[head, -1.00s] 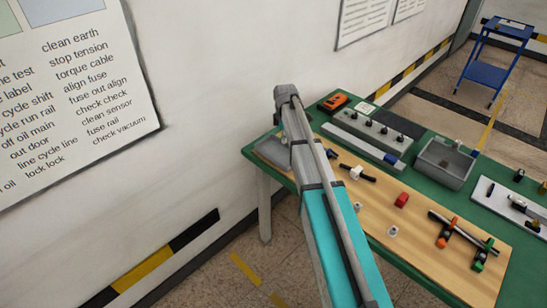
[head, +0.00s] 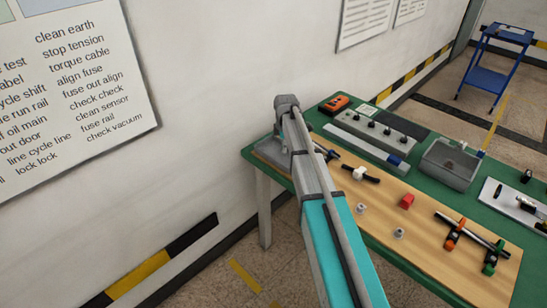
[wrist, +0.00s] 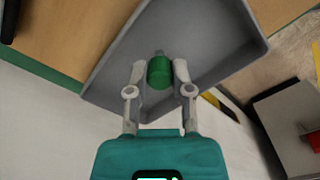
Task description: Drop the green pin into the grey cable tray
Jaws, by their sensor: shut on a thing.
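The green pin (wrist: 160,73) is between the two fingers of my gripper (wrist: 160,70) in the wrist view. The fingers are shut on it. The shallow grey cable tray (wrist: 205,35) lies below the pin, which shows against its floor near one wall; the height between them is hard to tell. In the head view the tray (head: 266,150) shows in part at the left end of the green table, beside my arm. My gripper and the pin are hidden behind my arm there.
The green table (head: 415,262) carries a wooden board (head: 430,245) with a red block (head: 407,201), pale small parts and orange and green clamps (head: 453,235). A deeper grey bin (head: 450,164) stands farther right. A wall stands behind the tray end.

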